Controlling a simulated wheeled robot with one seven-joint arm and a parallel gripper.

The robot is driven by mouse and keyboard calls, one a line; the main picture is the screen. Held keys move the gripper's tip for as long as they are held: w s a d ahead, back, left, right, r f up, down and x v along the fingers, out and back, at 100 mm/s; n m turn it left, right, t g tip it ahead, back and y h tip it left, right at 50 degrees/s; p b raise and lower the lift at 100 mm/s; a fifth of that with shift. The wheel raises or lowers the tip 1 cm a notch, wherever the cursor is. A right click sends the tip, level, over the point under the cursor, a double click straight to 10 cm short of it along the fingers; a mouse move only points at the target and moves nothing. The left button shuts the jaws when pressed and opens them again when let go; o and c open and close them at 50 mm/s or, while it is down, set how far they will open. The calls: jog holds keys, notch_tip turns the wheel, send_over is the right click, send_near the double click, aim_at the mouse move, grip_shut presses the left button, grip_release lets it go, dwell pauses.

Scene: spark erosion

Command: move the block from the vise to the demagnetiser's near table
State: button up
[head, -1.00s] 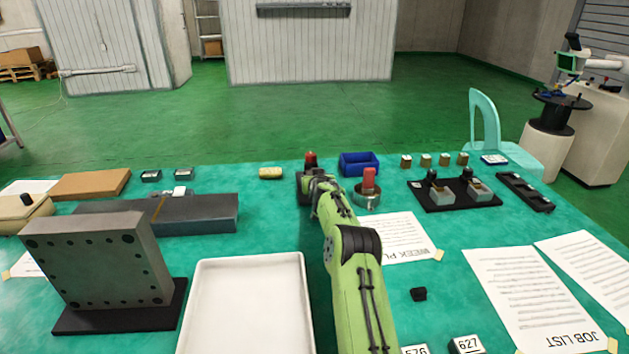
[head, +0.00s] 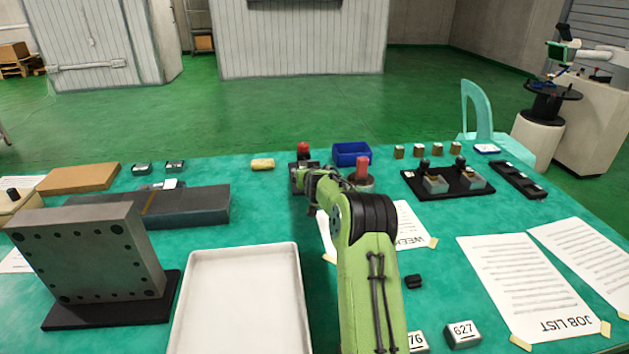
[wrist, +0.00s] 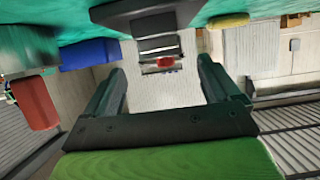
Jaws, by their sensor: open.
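My gripper (wrist: 161,70) is open, with nothing between its two fingers in the wrist view. Ahead of it is a dark device (wrist: 155,20) with grey plates and a small red part (wrist: 165,62). In the head view this dark device (head: 296,180) with its red top (head: 303,149) is partly hidden behind my arm. I cannot tell for sure whether it is the vise or the demagnetiser. A long dark grey bed (head: 190,208) with a brass-coloured band lies at the left, a small white-topped piece (head: 170,184) on it. I cannot make out the block.
A red cylinder (head: 362,167) on a round metal base stands close right of my gripper, a blue bin (head: 351,154) behind it. A black tray with two grey pieces (head: 448,185) is farther right. A white tray (head: 240,250) and upright plate (head: 85,250) stand nearer, left.

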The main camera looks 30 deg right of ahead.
jog(key=s+a+r+n+g+y, duration=0.1)
jog(key=s+a+r+n+y, duration=0.1)
jog(key=s+a+r, duration=0.65)
jog(key=s+a+r+n+g+y, duration=0.1)
jog(key=s+a+r, duration=0.2)
jog(key=s+a, duration=1)
jog(key=s+a+g, duration=0.1)
jog(key=s+a, duration=0.2)
jog(key=s, duration=0.3)
jog(key=s+a+f+n+g+y, duration=0.1)
jog(key=s+a, duration=0.3)
jog(key=s, duration=0.2)
jog(key=shift+s+y, duration=0.3)
jog(key=shift+s, duration=0.1)
jog(key=shift+o, duration=0.4)
jog(key=s+a+f+n+g+y, duration=0.1)
jog(key=s+a+f+g, duration=0.1)
jog(key=s, duration=1)
jog(key=shift+a+f, duration=0.4)
jog(key=shift+f, duration=0.5)
